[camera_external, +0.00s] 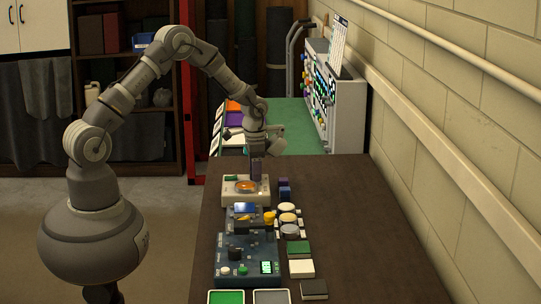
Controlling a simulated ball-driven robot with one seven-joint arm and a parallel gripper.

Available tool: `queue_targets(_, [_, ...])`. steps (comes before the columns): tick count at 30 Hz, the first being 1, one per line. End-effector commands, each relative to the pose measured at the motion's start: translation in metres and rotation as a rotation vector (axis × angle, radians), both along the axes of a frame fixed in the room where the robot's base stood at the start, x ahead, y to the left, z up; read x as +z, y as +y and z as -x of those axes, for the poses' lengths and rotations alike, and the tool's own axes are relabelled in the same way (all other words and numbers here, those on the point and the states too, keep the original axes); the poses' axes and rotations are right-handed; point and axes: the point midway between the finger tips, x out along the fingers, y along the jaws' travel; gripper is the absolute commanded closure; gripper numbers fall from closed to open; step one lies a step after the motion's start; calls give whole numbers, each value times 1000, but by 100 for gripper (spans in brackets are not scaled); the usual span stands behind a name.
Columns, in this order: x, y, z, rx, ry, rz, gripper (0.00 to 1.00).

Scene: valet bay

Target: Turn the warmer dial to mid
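A cream box with a round orange disc on top, which looks like the warmer (262,199), stands near the far end of the dark table. A small green patch shows at its back left. I cannot make out a dial or its setting at this size. My gripper (257,177) points down over the back right part of this box, close to the disc. A dark purplish shape sits at its tip. I cannot tell whether this is the fingers or something held, or whether the gripper touches the box.
The table's right side (375,235) is clear.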

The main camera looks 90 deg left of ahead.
Motion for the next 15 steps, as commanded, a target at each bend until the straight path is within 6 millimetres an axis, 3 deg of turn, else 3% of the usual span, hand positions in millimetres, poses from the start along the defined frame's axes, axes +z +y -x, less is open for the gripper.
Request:
queue_targets(9, [3,0,0,0,2,1,39])
queue_targets(15, [36,0,0,1,0,-1,39])
